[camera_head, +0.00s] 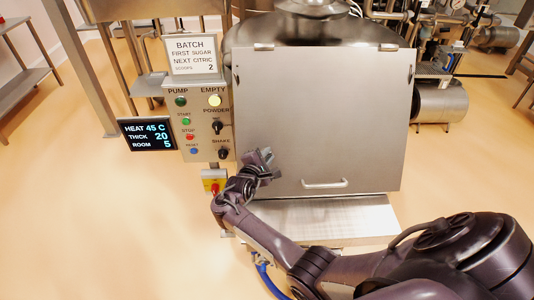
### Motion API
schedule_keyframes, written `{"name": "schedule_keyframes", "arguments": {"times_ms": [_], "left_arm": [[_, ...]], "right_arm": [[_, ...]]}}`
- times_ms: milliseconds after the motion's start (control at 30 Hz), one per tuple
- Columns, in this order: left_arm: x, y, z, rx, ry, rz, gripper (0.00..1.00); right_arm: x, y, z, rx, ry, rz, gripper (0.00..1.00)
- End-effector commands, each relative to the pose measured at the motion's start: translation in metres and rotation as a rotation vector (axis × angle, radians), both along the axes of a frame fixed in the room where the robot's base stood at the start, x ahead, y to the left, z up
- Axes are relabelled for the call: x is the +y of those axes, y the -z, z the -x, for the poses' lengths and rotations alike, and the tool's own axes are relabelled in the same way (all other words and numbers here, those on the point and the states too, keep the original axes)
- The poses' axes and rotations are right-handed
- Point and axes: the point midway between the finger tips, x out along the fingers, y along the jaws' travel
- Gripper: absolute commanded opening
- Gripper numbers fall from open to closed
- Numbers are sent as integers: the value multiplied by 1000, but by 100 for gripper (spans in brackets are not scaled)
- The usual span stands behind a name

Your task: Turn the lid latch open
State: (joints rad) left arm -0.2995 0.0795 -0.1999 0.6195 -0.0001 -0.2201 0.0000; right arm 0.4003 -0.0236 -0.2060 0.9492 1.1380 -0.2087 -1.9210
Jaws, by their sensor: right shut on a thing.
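The hopper lid (320,110) is a large flat grey metal panel with a bar handle (325,184) near its bottom edge. It looks closed. My right gripper (265,160) is at the lid's lower left, its arm reaching in from the lower right. Its jaws are shut on a small part there, which seems to be the lid latch. The fingers hide most of it, so I cannot tell how far it is turned. My left gripper is not in view.
Left of the lid stands a control panel (205,128) with buttons, knobs and a lit EMPTY lamp. A red and yellow switch (214,183) sits below it, close to my wrist. A dark display (148,135) is further left. A metal shelf (335,220) juts out below the lid.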

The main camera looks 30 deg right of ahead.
Motion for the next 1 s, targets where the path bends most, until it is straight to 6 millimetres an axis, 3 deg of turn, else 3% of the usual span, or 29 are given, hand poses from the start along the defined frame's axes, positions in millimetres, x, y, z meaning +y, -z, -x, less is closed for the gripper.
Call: {"name": "schedule_keyframes", "arguments": {"times_ms": [500,1000], "left_arm": [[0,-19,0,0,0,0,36],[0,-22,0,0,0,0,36]], "right_arm": [[0,0,1,-161,163,-266,0],[-1,1,1,-194,195,-317,0]]}}
